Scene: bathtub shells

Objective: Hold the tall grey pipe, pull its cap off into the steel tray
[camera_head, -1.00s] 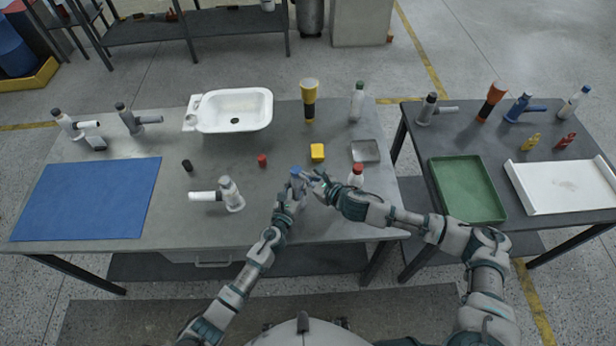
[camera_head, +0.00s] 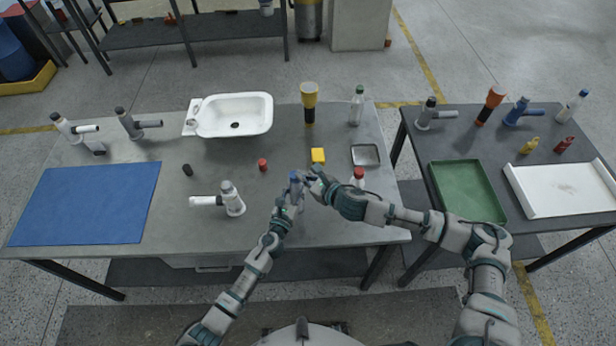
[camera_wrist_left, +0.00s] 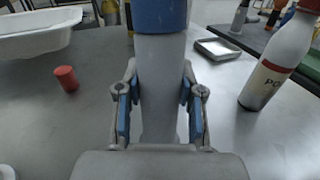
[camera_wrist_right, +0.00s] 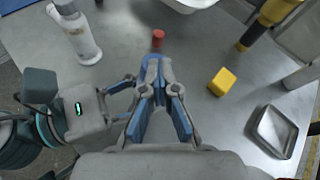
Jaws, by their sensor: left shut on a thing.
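The tall grey pipe (camera_wrist_left: 160,85) stands upright between the fingers of my left gripper (camera_wrist_left: 160,105), which is shut on it. Its blue cap (camera_head: 295,176) sits on top and also shows at the upper edge of the left wrist view (camera_wrist_left: 160,15). My right gripper (camera_wrist_right: 161,85) is beside the cap, its fingers apart with a narrow gap. The cap shows by its fingertips in the right wrist view (camera_wrist_right: 151,62); whether they touch is unclear. The steel tray (camera_head: 366,155) lies empty on the table, right of and behind the pipe.
A red-capped white bottle (camera_wrist_left: 278,65) stands close right of the pipe. A yellow block (camera_head: 318,155), a small red cylinder (camera_head: 263,165) and a grey pipe fitting (camera_head: 231,199) are nearby. A white basin (camera_head: 234,113) stands at the back; a blue mat (camera_head: 85,203) lies left.

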